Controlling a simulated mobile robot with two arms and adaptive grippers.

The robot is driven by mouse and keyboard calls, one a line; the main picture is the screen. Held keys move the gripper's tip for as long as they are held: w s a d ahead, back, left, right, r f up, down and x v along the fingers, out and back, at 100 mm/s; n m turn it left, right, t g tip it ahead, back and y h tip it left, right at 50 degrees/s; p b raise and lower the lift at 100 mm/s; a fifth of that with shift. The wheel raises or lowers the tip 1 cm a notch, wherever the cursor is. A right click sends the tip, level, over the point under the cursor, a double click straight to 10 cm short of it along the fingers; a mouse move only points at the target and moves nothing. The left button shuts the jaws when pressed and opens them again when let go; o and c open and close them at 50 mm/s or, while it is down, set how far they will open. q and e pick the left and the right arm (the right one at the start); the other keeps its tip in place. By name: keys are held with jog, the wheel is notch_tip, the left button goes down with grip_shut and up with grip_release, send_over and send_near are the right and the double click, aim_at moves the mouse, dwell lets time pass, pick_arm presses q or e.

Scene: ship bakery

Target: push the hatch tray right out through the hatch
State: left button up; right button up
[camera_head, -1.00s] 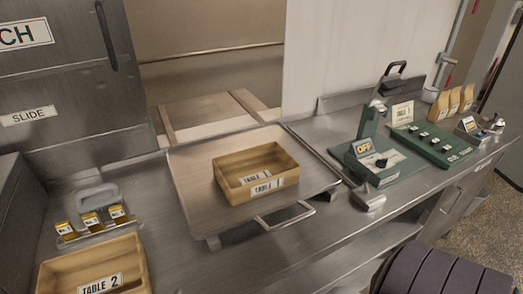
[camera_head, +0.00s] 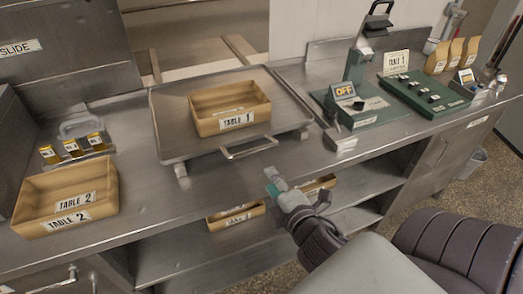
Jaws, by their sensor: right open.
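The hatch tray (camera_head: 185,146) is a flat metal tray with a low rim and a front handle (camera_head: 246,149). It stands on the steel counter in front of the hatch opening (camera_head: 195,40). A wooden box labelled TABLE 1 (camera_head: 230,107) sits on it. My right gripper (camera_head: 271,180) is open and empty, in front of the counter edge, below and slightly right of the tray handle, apart from it. My left gripper is not in view.
A wooden TABLE 2 box (camera_head: 66,196) stands at the counter's left, near small yellow-labelled items (camera_head: 72,147). A green device marked OFF (camera_head: 358,107) stands right of the tray. More boxes (camera_head: 236,215) lie on the shelf below.

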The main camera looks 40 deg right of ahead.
aim_at(253, 151)
jog(key=x, duration=0.4)
jog(key=r+p+x, duration=0.1)
jog(key=x, duration=0.3)
jog(key=p+x, duration=0.1)
jog(key=x, duration=0.3)
jog(key=shift+w+r, duration=0.15)
jog(key=shift+r, duration=0.1)
jog(key=shift+w+d+f+p, duration=0.15)
jog(key=shift+w+p, duration=0.15)
jog(key=shift+w, duration=0.25)
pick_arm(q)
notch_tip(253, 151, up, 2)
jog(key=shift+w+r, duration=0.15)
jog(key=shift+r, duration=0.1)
pick_arm(e)
grip_shut()
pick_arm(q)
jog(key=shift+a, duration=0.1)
